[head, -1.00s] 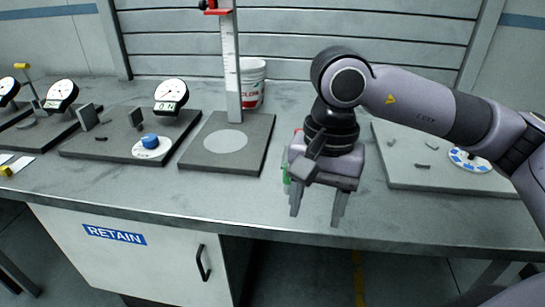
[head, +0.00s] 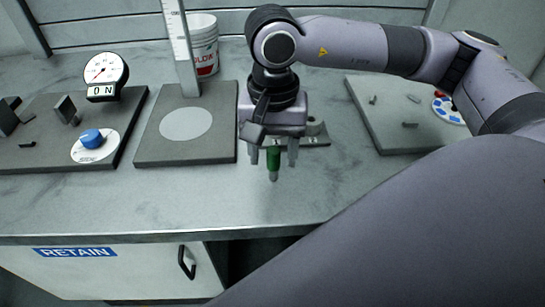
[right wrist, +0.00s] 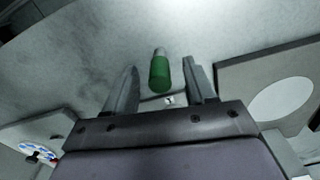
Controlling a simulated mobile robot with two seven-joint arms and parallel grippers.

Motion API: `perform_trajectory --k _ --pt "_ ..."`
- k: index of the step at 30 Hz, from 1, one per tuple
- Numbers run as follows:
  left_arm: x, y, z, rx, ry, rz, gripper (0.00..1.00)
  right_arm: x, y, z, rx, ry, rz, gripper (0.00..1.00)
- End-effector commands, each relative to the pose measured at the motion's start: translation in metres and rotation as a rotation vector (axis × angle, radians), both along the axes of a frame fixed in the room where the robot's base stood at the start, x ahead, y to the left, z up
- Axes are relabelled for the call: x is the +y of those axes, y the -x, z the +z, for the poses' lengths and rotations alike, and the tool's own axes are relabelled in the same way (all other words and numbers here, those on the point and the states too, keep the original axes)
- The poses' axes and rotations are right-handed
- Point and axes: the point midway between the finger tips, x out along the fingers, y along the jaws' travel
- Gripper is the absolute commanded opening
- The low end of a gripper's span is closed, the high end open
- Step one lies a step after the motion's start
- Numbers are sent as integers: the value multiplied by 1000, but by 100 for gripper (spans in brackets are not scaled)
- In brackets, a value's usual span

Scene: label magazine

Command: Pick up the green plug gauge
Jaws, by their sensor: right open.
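The green plug gauge (head: 273,161) has a green handle and a grey tip. In the head view it shows between the fingers of my right gripper (head: 273,158), with its tip towards the front edge of the bench. In the right wrist view the gauge (right wrist: 159,73) lies between the two open fingers (right wrist: 160,78), apart from both. My right gripper points down and is open and empty. Whether the gauge is level with the fingertips or below them, I cannot tell. My left gripper is not in view.
A grey holder (head: 315,138) is partly hidden behind my right gripper. A grey plate with a height scale (head: 154,151) stands to the left, and a dial gauge (head: 105,72) beyond it. A grey board (head: 388,138) lies to the right. The bench front (head: 150,205) is clear.

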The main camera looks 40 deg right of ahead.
Motion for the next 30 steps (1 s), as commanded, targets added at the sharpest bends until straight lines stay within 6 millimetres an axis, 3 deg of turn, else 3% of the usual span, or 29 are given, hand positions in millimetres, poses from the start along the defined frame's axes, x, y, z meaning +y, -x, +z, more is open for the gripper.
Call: perform_trajectory --k 6,14,19,30 --pt "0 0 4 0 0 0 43 -2 1 -26 1 1 0 55" --pt "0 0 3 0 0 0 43 -1 0 -28 -1 -1 1 55" --pt "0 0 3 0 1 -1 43 -1 0 -28 -1 -1 1 0" --pt "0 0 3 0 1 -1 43 -1 0 -26 -2 -1 0 0"
